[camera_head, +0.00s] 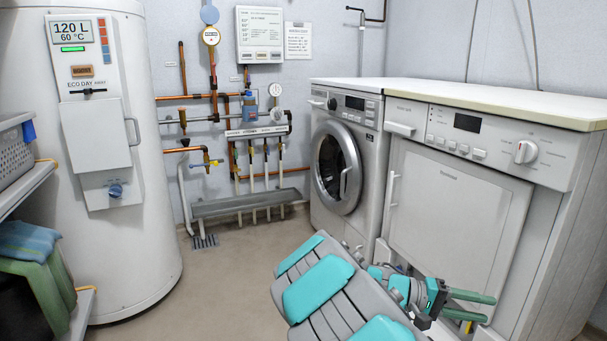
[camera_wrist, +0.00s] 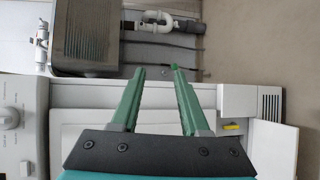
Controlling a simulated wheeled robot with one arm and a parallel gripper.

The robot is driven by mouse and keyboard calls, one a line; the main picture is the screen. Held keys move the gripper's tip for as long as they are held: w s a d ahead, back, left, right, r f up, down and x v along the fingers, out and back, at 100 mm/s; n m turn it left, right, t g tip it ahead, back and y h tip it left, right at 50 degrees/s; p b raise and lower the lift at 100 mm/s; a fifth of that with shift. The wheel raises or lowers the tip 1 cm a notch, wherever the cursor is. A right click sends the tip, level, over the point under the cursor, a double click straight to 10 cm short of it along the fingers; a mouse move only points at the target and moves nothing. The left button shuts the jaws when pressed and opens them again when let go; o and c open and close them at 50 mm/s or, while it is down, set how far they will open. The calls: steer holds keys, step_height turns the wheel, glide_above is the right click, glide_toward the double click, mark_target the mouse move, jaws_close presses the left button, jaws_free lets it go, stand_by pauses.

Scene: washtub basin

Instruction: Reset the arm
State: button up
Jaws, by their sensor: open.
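My gripper (camera_head: 490,309) is at the lower right of the head view, in front of the lower part of the right-hand white appliance. Its two green fingers point to the right and stand apart, with nothing between them. The wrist view shows the same open fingers (camera_wrist: 157,71) over the pale appliance front, and nothing is held. My grey and teal arm stretches across the bottom of the head view. Whether the fingertips touch the appliance cannot be told.
The right-hand appliance (camera_head: 458,190) and the washing machine (camera_head: 336,165) stand under a pale worktop (camera_head: 460,98). A white boiler (camera_head: 148,210) stands at left beside a shelf (camera_head: 22,186). Copper pipes line the back wall. The middle floor (camera_head: 225,285) is clear.

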steer(key=s+a+m+g+y, duration=0.25)
steer(key=s+y, duration=0.55)
steer(key=s, duration=0.9)
steer(key=s+a+f+n+t+y, duration=0.1)
steer(key=s+a+n+t+y, duration=0.1)
steer(key=s+a+y, duration=0.5)
steer(key=s+a+f+n+t+y, duration=0.15)
steer(key=s+a, duration=0.35)
steer(key=a, duration=0.6)
step_height(320, 180, up, 13)
steer(key=p, duration=1.3)
steer(key=shift+s+a+n, duration=0.2)
steer(key=shift+s+n, duration=0.05)
steer(key=shift+n, duration=0.05)
